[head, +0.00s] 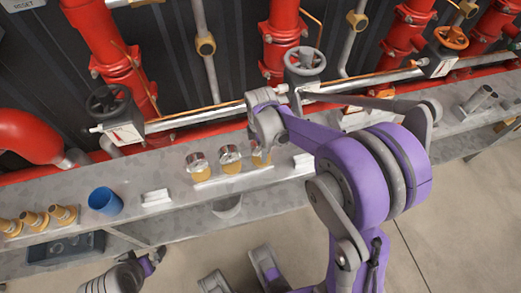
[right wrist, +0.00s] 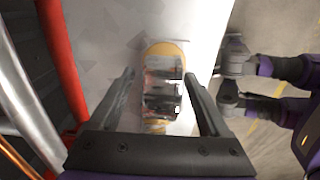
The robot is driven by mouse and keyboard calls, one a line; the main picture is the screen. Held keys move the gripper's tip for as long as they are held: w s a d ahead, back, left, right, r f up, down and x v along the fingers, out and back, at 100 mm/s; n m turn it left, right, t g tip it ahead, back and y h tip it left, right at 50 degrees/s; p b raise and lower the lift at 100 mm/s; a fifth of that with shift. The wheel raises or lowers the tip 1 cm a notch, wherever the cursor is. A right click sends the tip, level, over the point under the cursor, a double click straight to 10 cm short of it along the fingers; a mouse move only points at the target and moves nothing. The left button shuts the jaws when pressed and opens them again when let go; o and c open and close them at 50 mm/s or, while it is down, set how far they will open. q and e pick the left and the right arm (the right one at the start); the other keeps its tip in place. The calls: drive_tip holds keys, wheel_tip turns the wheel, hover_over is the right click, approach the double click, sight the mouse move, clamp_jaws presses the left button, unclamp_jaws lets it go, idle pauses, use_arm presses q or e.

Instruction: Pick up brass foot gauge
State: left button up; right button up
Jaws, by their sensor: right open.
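Three round gauges with pale dials and brass feet stand in a row on the grey bench: a left one (head: 198,166), a middle one (head: 230,159) and a right one (head: 260,156). My right gripper (right wrist: 160,76) is over the right end of the row; my wrist partly covers the right gauge in the head view. In the right wrist view its two dark fingers are open, one on each side of a gauge with a shiny metal body (right wrist: 162,95) and yellow brass parts. I cannot tell whether the fingers touch it.
On the bench (head: 130,178) are a blue cup (head: 104,201), several brass nozzles (head: 63,215) at left, and white blocks (head: 156,197). Red pipes (head: 110,50) and valve handwheels (head: 305,62) line the back. Metal cylinders (head: 480,98) lie at right.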

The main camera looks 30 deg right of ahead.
drive_tip(key=shift+f, duration=0.25)
clamp_jaws()
idle(0.4)
